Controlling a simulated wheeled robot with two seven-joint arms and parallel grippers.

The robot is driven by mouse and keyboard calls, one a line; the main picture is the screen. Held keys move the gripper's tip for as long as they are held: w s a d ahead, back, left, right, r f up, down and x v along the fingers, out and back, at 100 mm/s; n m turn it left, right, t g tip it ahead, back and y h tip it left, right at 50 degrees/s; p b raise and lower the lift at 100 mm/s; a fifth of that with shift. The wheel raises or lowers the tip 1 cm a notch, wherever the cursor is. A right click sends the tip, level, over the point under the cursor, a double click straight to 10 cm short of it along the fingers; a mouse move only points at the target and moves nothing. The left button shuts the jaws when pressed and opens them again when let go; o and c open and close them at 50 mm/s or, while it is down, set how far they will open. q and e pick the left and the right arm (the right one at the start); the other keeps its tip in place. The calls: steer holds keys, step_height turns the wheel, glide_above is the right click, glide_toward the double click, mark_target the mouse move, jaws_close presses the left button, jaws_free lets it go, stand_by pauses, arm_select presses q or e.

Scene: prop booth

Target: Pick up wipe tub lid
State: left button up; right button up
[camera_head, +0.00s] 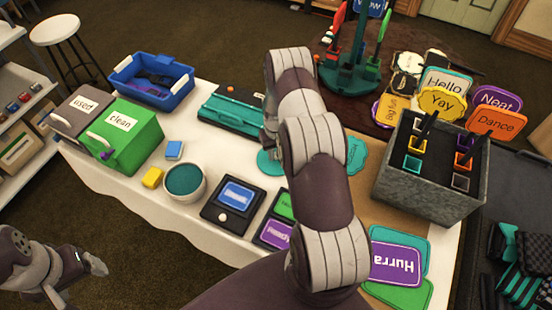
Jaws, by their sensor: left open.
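A white round tub (185,182) stands on the white-covered table, left of centre. Its top shows teal; I cannot tell whether this is a lid or the contents. A flat teal round piece (267,163) lies on the table right of the tub, partly hidden by my arm; it may be the lid. My left gripper (97,264) is open and empty at the lower left, off the table's front edge and well apart from the tub. My other arm crosses the middle of the view, and its gripper does not show.
A yellow block (153,177) and a blue block (174,150) lie close to the tub. Green "clean" (128,142) and grey "used" (70,118) bins stand left, a blue basket (184,92) behind. A grey sign box (425,197) stands right.

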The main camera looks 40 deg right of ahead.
jaws_close()
